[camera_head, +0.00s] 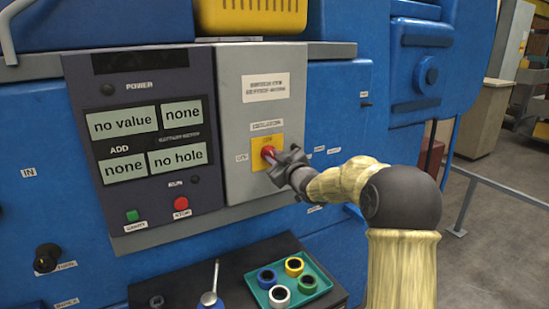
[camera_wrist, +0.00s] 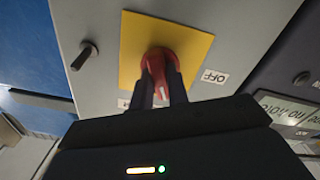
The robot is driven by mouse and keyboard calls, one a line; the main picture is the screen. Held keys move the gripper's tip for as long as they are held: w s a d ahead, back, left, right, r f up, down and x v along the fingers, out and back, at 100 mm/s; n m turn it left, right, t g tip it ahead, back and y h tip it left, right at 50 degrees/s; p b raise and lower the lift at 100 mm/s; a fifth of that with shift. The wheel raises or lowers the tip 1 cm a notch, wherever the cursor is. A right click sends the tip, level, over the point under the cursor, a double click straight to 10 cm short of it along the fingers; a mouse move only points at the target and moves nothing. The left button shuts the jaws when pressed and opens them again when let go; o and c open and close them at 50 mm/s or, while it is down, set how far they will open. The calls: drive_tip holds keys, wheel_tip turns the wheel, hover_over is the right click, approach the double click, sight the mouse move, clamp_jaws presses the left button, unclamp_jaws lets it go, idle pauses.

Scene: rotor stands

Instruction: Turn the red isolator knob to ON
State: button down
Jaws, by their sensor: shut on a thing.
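The red isolator knob (camera_head: 268,153) sits on a yellow plate (camera_head: 258,142) on the grey isolator box (camera_head: 234,92). My gripper (camera_head: 277,163) reaches it from the right and is shut on it. In the wrist view the red knob (camera_wrist: 160,66) is between the two dark fingers (camera_wrist: 163,92), in front of the yellow plate (camera_wrist: 130,45). A white mark shows on the knob near the fingers. An OFF label (camera_wrist: 215,76) is beside the plate; another label is partly hidden by my gripper.
A dark panel (camera_head: 150,212) with displays, a green button (camera_head: 132,215) and a red button (camera_head: 181,203) is left of the box. Below, a teal tray (camera_head: 322,288) holds several coloured rings. A dark peg (camera_wrist: 84,55) sticks out beside the yellow plate.

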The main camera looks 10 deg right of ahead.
drive_tip(key=m+p, duration=0.1)
drive_tip(key=m, duration=0.4)
drive_tip(key=shift+f, duration=0.15)
drive_tip(key=shift+m, duration=0.3)
drive_tip(key=c, duration=1.4)
unclamp_jaws()
drive_tip(key=shift+o, duration=0.2)
drive_tip(key=shift+s+d, duration=0.1)
drive_tip(key=shift+s, duration=0.05)
drive_tip(key=b+v, duration=0.5)
drive_tip(key=v, duration=1.2)
